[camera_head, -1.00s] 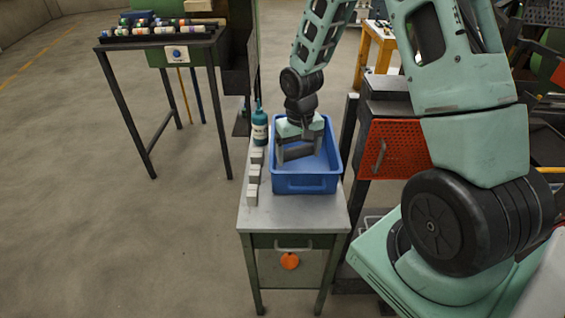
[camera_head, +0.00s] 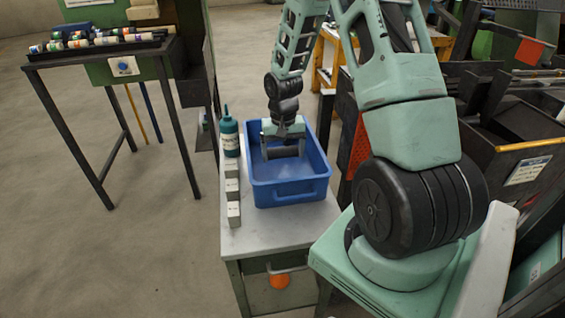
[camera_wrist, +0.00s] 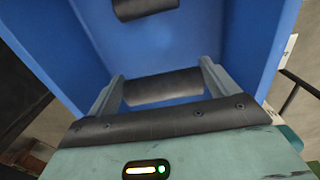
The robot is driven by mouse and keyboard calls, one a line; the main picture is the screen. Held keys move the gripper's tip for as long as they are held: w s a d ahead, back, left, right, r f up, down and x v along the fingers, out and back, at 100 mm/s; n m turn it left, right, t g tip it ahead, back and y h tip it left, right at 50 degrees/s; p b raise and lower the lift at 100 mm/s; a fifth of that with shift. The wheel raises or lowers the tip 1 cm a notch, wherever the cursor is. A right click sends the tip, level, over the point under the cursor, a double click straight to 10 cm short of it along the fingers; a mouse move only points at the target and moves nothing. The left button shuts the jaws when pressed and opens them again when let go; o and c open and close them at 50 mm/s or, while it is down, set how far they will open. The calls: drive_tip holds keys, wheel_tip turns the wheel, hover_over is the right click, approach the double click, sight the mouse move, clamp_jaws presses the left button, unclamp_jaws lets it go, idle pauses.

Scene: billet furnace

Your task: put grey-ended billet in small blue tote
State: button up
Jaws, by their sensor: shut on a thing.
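My gripper (camera_head: 283,146) is inside the blue tote (camera_head: 291,194), with its fingers pointing down. It is shut on a dark grey billet (camera_wrist: 162,88), which lies crosswise between the two fingers in the wrist view. The fingers cover the billet's ends, so their colour is hidden. The tote's blue walls (camera_wrist: 243,45) surround the fingers in the wrist view. Whether the billet touches the tote's floor is not clear.
Another dark cylinder (camera_wrist: 145,8) shows in the tote in the wrist view. A teal bottle (camera_head: 230,136) and small white blocks (camera_head: 232,189) stand left of the tote on the bench (camera_head: 262,231). A rack of colour-ended billets (camera_head: 100,40) is at back left.

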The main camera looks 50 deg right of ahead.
sight(283, 155)
drive_tip(key=shift+f, duration=1.95)
drive_tip(key=shift+f, duration=0.15)
drive_tip(key=o, duration=1.3)
drive_tip(key=shift+o, duration=0.2)
